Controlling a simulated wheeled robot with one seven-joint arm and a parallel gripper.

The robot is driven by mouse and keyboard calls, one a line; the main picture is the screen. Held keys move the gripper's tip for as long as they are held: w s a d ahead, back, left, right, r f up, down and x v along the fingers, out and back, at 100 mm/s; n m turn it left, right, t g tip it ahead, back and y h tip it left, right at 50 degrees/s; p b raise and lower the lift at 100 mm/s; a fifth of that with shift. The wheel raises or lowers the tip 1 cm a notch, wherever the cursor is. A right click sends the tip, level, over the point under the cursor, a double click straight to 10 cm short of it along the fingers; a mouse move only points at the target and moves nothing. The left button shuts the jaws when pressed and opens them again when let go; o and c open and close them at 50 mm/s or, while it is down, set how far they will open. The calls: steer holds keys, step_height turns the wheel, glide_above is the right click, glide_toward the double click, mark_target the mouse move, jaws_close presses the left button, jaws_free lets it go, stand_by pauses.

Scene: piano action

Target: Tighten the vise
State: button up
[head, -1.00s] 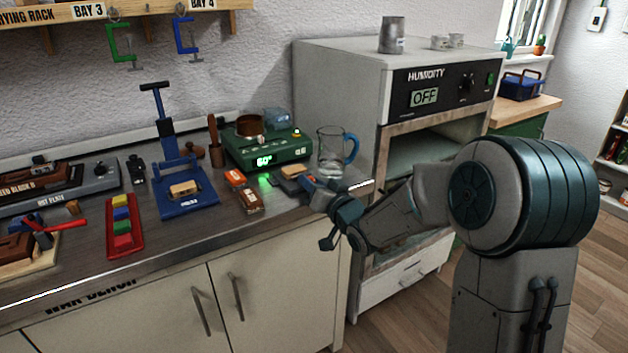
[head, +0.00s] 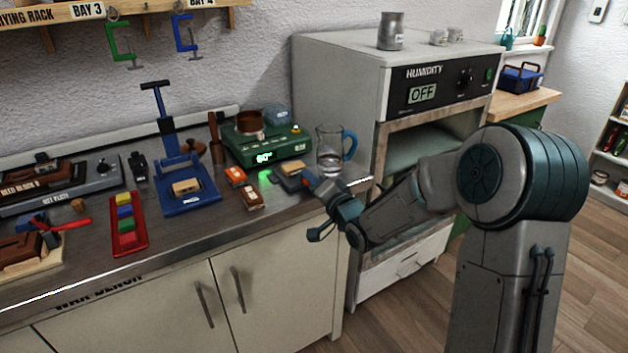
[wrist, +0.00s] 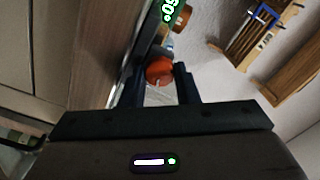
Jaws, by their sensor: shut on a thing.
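My gripper (head: 311,184) is at the right front edge of the bench, beside a low dark grey block with a flat top (head: 288,169), which may be the vise. In the wrist view, my gripper (wrist: 160,82) has its two dark fingers either side of a round orange-red knob (wrist: 158,70) and is shut on it. My own wrist hides most of what the knob is joined to. I cannot tell how far apart the vise jaws are.
A glass jug with a blue handle (head: 329,150) stands close behind my gripper. The humidity cabinet (head: 340,80) stands behind my arm. Floor in front of the bench is clear.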

steer(key=shift+d, duration=0.15)
steer(key=o, duration=1)
steer(key=shift+c, duration=0.2)
steer(key=shift+f, duration=0.1)
